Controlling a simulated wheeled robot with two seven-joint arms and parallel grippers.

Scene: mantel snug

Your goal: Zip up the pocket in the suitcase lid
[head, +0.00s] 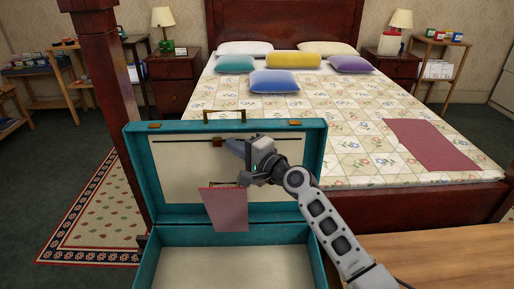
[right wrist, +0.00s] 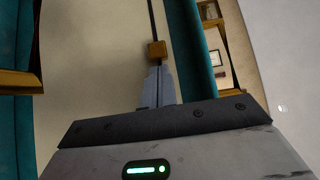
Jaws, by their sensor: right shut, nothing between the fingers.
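The teal suitcase (head: 318,165) stands open, its lid upright with a cream lining (head: 175,175). A dark zip line runs across the upper lining, with a small brown slider (head: 217,142) on it. In the right wrist view the slider (right wrist: 156,50) is a tan block on the dark zip line (right wrist: 152,18). My right gripper (head: 229,143) is shut and empty. Its fingertips (right wrist: 158,78) are right at the slider; I cannot tell whether they touch it. A red striped cloth (head: 225,210) hangs at the lower front of the lid. My left gripper is not in view.
The empty-looking suitcase base (head: 230,270) lies in front. A wooden surface (head: 430,255) is at lower right. Behind stands a bed with a quilt (head: 330,125), pillows and a red cloth (head: 435,143). A bedpost (head: 110,90) rises at the left.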

